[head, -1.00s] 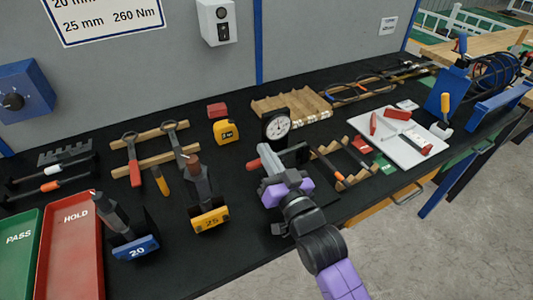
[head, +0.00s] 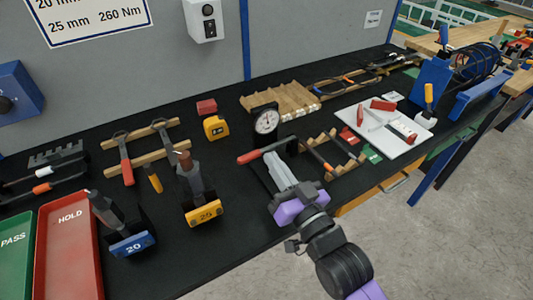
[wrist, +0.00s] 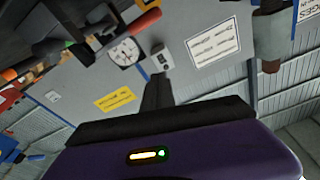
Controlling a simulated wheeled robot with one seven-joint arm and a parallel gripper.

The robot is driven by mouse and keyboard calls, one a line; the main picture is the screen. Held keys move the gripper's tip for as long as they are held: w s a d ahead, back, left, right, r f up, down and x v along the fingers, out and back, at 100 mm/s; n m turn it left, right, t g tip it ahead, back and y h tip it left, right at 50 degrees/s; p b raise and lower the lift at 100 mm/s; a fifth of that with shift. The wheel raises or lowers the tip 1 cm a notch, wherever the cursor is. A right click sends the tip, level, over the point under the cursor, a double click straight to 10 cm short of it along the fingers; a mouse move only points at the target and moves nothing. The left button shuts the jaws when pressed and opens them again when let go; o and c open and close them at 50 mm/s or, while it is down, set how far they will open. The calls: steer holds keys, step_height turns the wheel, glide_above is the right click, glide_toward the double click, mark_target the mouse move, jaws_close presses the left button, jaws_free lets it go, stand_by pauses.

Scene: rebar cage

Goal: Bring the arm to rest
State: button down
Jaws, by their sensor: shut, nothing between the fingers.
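My gripper (head: 271,157) is at the right-centre of the head view, above the black bench (head: 235,240). Its purple body is at the lower right and its grey fingers point up and left. The fingers are together with nothing between them. They also show as a dark upright shape in the wrist view (wrist: 157,92). In the head view the fingertips overlap the area by a red handle (head: 262,152) in front of a dial gauge (head: 265,122). I cannot tell the gap between them. The dial (wrist: 123,52) and red handle (wrist: 146,22) also show in the wrist view.
A yellow-based "25" holder (head: 203,213) and blue-based "20" holder (head: 132,245) stand to the left. A wooden rack (head: 335,155) and white tray (head: 385,128) lie right of my gripper. A red HOLD tray (head: 70,250) is far left. The bench front is clear.

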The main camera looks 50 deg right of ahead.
steer(key=shift+s+a, duration=0.1)
steer(key=shift+s, duration=0.25)
steer(key=s+a+f+n+g+y, duration=0.2)
steer(key=s+a, duration=0.4)
steer(key=s, duration=0.6)
steer(key=s+a+f+n+g+y, duration=0.1)
steer(key=s+a+f+n+y, duration=0.3)
steer(key=s, duration=0.7)
steer(key=shift+s+a+f+n+g, duration=0.4)
steer(key=shift+a+f, duration=0.2)
steer(key=shift+a, duration=0.45)
